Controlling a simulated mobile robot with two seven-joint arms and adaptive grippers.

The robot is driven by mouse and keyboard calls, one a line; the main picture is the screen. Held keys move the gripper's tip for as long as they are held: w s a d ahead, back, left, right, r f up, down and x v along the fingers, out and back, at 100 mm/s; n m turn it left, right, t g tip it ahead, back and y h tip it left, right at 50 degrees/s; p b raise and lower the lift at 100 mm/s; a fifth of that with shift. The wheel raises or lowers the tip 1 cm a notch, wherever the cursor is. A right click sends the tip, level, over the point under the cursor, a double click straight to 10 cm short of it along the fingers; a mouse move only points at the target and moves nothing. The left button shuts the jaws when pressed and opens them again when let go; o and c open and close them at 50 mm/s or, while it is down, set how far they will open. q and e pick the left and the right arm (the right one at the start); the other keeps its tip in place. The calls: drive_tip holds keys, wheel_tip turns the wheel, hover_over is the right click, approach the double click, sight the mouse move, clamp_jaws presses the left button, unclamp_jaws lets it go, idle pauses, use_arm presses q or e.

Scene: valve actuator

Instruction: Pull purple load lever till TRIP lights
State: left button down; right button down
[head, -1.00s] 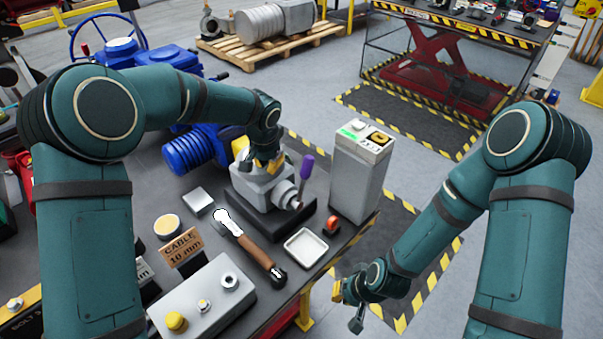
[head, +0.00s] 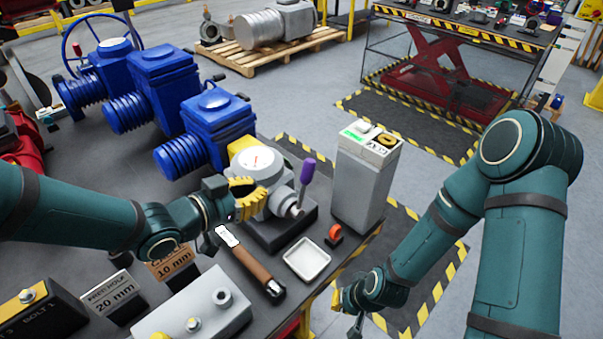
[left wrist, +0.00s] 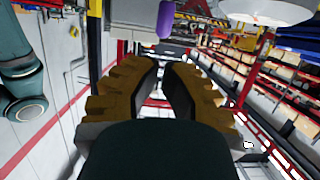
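The purple load lever (head: 308,169) stands up, slightly tilted, from the right side of the grey actuator (head: 264,172), which sits on a dark base. Its purple grip also shows at the top of the left wrist view (left wrist: 172,20). My left gripper (head: 246,197) is left of the lever, in front of the actuator, apart from the purple grip. In the left wrist view its yellow fingers (left wrist: 162,72) have an empty gap between them. A tall grey box (head: 362,180) has a green patch on its top; any TRIP label is unreadable. My right gripper (head: 343,303) hangs low beyond the table edge; its opening is unclear.
A wooden-handled tool (head: 252,265), a white tray (head: 307,259) and a small orange-and-black item (head: 334,236) lie in front of the actuator. Blue actuators (head: 218,125) stand behind left. Label signs (head: 112,297) and a grey button box (head: 200,312) fill the near left.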

sight(308, 171)
use_arm(q)
drive_tip(key=b+x, duration=0.1)
drive_tip(key=x, duration=1.2)
drive_tip(key=shift+w+d+f, duration=0.15)
drive_tip(key=shift+w+d, duration=0.1)
drive_tip(key=shift+w+d+f+b, duration=0.2)
drive_tip(key=shift+w+d+b, duration=0.15)
drive_tip(key=shift+b, duration=0.4)
drive_tip(key=shift+w+d, duration=0.15)
